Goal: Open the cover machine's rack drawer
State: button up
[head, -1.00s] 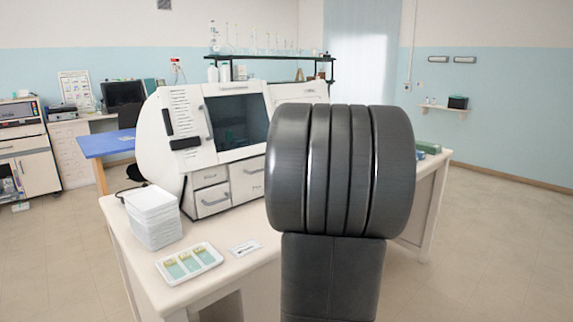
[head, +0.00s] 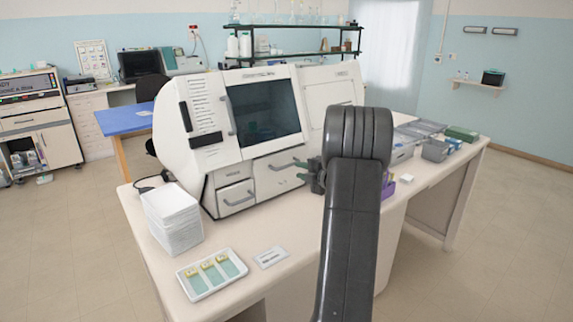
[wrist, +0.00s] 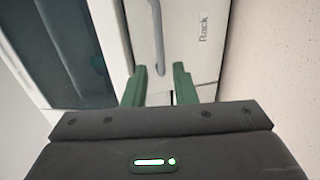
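The cover machine (head: 215,120) is a white cabinet with a dark window on the table. Its wide rack drawer (head: 268,181) sits below the window, flush with the front, and has a grey bar handle (head: 288,166). In the wrist view the drawer front (wrist: 189,45) bears the label "Rack", and the grey handle (wrist: 158,40) runs down toward my fingers. My gripper (wrist: 159,68) is open, with its green fingers either side of the handle's near end. I cannot tell whether they touch it. In the head view my gripper (head: 314,176) is at the drawer's right, partly hidden by my arm.
Two smaller drawers (head: 235,185) are to the left. A white stack (head: 172,217), a tray of slides (head: 212,273) and a small label card (head: 270,257) lie on the table (head: 275,285). A purple rack (head: 388,189) and several boxes (head: 437,149) stand to the right.

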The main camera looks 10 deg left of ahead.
aim_at(287, 167)
jog(key=p+x, duration=0.2)
jog(key=x, duration=0.7)
grip_shut()
